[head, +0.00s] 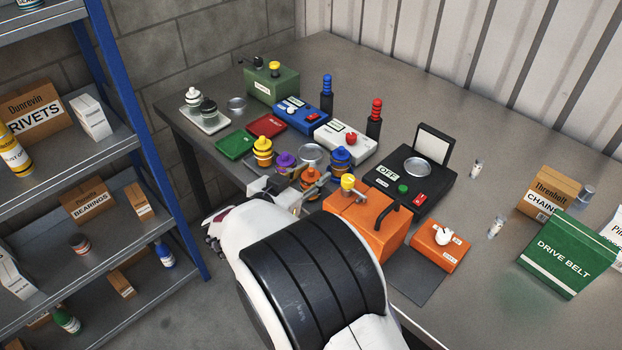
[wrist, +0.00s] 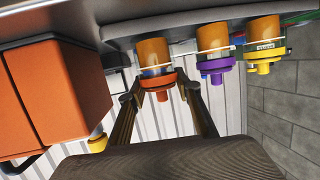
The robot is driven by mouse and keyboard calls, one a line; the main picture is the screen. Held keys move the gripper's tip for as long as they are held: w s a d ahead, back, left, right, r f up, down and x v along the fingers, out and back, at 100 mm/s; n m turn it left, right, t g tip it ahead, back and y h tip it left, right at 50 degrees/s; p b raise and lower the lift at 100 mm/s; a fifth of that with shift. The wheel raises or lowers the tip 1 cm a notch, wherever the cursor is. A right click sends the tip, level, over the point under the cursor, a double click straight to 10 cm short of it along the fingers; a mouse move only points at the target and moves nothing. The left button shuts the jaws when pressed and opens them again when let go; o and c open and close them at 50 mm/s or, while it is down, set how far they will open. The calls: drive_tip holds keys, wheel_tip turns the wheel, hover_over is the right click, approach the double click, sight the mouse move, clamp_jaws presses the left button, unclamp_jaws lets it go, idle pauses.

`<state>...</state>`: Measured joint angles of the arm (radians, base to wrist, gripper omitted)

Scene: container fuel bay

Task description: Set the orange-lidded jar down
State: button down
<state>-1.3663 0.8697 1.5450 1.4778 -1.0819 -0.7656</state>
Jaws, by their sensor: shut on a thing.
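The orange-lidded jar (head: 310,176) has amber contents and a pale band. It stands out between my fingers in the wrist view (wrist: 155,55), where the picture is upside down. My gripper (wrist: 156,88) is shut on it, with one finger on each side near the lid. In the head view my gripper (head: 306,188) reaches in from the table's front edge, and my arm partly hides the jar's lower part. I cannot tell whether its base touches the table (head: 320,60).
A purple-lidded jar (head: 286,161) and a yellow-lidded jar (head: 263,151) stand to the left. A large orange box (head: 372,225) stands close on the right.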

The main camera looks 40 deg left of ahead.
drive_tip(key=shift+r, duration=4.75)
drive_tip(key=shift+w, duration=0.15)
